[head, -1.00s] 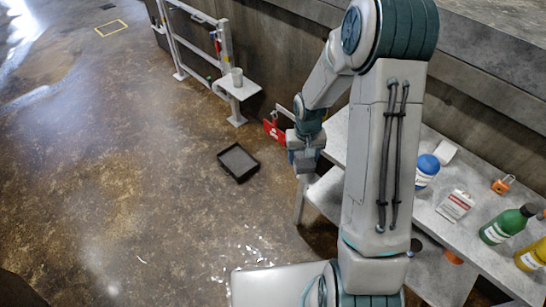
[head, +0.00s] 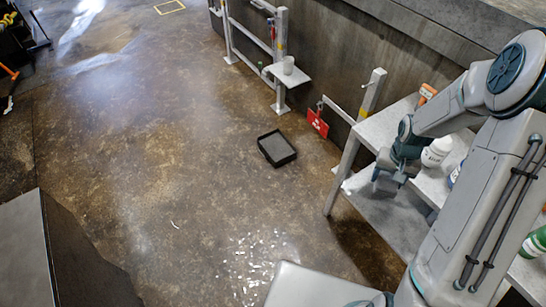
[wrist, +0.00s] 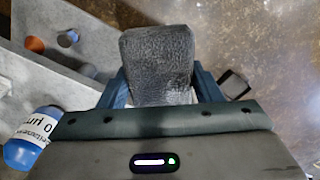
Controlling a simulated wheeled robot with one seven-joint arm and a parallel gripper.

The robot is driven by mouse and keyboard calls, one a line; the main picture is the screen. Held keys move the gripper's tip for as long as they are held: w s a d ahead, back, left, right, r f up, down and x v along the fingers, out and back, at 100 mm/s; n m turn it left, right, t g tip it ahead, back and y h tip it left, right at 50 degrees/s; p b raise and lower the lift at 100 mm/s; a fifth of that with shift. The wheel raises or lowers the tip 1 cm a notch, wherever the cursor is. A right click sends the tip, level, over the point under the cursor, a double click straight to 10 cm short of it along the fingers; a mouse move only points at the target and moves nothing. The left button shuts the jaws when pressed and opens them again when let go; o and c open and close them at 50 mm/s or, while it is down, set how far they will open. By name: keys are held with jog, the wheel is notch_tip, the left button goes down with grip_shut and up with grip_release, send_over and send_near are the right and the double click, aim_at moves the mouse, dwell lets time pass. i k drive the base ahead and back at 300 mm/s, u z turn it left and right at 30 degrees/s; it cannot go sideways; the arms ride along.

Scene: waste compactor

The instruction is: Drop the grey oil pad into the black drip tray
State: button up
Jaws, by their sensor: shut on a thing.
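The grey oil pad (wrist: 158,62) is held between the two blue fingers of my gripper (wrist: 160,88) in the wrist view. In the head view my gripper (head: 389,182) is above the lower grey shelf at the right, with the grey pad hanging at its tip. The black drip tray (head: 276,148) lies on the floor near the middle of the head view, left of my gripper and apart from it. The tray also shows in the wrist view (wrist: 235,84), to the right of the pad. Its inside looks dark and empty.
A red sign (head: 317,123) hangs behind the tray. The floor left of the tray is open.

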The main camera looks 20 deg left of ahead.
aim_at(279, 148)
jog(key=k, duration=0.55)
jog(key=u, duration=0.85)
jog(key=i, duration=3.15)
jog(key=u, duration=0.25)
